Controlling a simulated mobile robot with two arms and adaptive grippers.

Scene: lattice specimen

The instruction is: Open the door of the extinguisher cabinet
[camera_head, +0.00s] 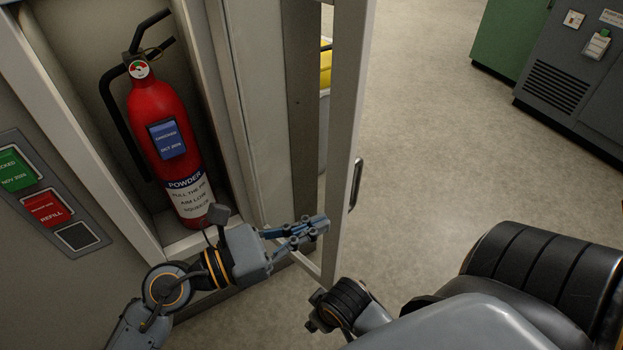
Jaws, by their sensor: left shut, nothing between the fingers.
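The extinguisher cabinet (88,165) is at the left, its front open. A red fire extinguisher (172,118) stands inside it. The cabinet door (346,120) is a pale frame swung well out from the cabinet, with a dark handle (356,184) on its outer edge. My left gripper (322,225) is shut and empty. It lies low across the opening, its tips overlapping the lower part of the door frame; I cannot tell whether they touch. My right gripper is not in view; parts of my right arm show at the lower right.
A label panel (84,237) with green and red cards is on the wall left of the cabinet. A yellow object (325,68) shows through the door frame. Green (510,35) and grey (575,75) floor cabinets stand at the upper right. The floor right of the door is clear.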

